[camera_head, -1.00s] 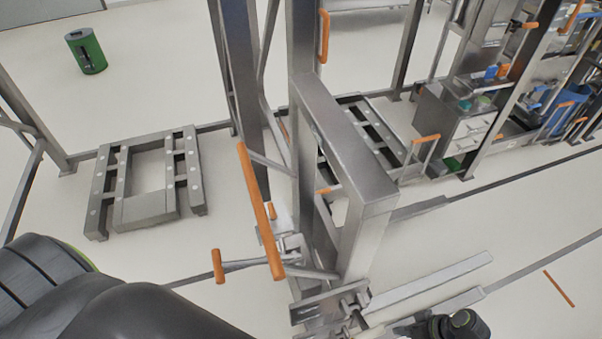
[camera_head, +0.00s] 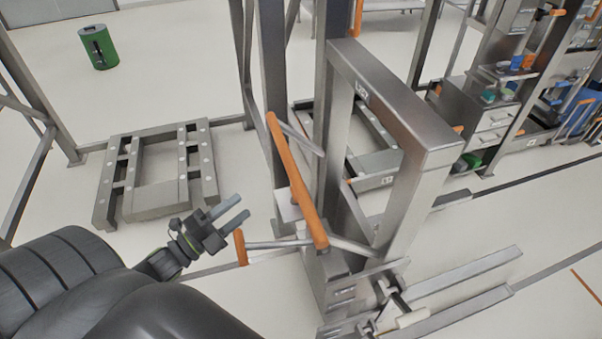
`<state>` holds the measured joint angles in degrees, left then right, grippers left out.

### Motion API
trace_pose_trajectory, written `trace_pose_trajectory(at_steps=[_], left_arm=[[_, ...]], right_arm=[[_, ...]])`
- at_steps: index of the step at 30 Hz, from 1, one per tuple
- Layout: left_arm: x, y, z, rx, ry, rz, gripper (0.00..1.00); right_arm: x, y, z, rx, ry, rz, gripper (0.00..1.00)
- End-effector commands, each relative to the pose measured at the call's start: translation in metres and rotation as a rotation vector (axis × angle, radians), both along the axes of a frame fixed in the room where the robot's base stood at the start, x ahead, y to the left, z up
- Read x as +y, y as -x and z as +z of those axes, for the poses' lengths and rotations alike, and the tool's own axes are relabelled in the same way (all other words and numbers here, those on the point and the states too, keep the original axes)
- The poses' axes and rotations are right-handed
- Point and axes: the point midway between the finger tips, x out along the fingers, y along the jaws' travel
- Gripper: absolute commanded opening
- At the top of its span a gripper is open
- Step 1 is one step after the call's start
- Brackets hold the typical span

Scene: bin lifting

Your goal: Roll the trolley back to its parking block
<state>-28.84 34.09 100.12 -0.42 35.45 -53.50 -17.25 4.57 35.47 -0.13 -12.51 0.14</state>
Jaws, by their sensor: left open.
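The trolley (camera_head: 400,112) is a tall grey metal frame in the middle of the head view, with low fork-like rails (camera_head: 470,275) on the floor at its lower right. A long orange handlebar (camera_head: 290,172) slants along its near left side, and a short orange grip (camera_head: 241,249) sticks out below. My left gripper (camera_head: 243,207) is open and empty, left of the handlebar and just above the short grip in the picture, apart from both. My right gripper is not in view. I cannot tell which floor piece is the parking block.
A low grey floor frame (camera_head: 155,203) lies at the left, and another (camera_head: 375,160) lies behind the trolley. A green bin (camera_head: 98,46) stands at the back left. Shelves and a drawer cabinet (camera_head: 490,122) stand at the right. Open floor lies at the lower right.

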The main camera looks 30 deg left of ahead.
Motion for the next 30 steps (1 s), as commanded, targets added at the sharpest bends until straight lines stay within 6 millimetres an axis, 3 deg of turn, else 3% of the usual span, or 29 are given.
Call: trace_pose_trajectory(at_steps=[5, 21, 30], left_arm=[[-0.007, -0.022, 0.008, -0.006, 0.002, 0.0, 0.49], [-0.039, -0.126, 0.029, -0.002, 0.004, 0.003, 0.49], [-0.05, -0.158, 0.032, 0.001, 0.003, 0.002, 0.49]], right_arm=[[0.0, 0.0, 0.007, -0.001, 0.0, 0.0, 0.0], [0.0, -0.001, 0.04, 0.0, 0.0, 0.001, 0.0], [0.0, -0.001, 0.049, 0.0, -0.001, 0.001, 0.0]])
